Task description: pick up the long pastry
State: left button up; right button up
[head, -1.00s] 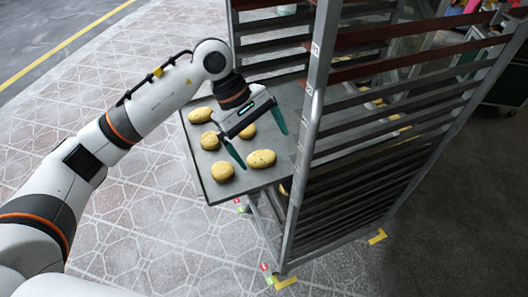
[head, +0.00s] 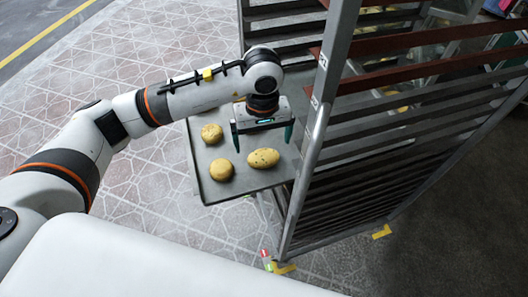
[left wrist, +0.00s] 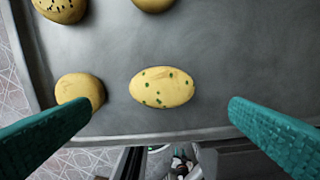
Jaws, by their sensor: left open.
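The long pastry (head: 263,158) is an oval yellow bun with dark green specks, lying near the front edge of the grey tray (head: 228,192). In the left wrist view the long pastry (left wrist: 162,88) lies between the two teal fingers, a little above their tips in the picture. My left gripper (head: 263,141) is open and empty, above and slightly behind the pastry, its fingers pointing down. It also shows in the left wrist view (left wrist: 150,135). My right gripper is not in view.
Round pastries (head: 221,170) and (head: 212,133) lie to the left on the tray; a plain round one (left wrist: 80,91) is near the left finger in the left wrist view. The metal rack (head: 322,110) stands close on the right, its upright near the gripper.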

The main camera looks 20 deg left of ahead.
aim_at(263, 155)
pick_arm(q)
jog(key=shift+f, duration=0.75)
jog(key=shift+w+f+p, duration=0.1)
jog(key=shift+f+p, duration=0.25)
jog(key=shift+p, duration=0.05)
notch_tip(263, 155, down, 4)
jog(key=shift+w+r+p, duration=0.1)
jog(key=shift+r+p, duration=0.05)
jog(key=shift+p, duration=0.75)
jog(key=shift+f, duration=0.45)
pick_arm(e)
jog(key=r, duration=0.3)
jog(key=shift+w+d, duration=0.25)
pick_arm(q)
jog(key=c, duration=1.1)
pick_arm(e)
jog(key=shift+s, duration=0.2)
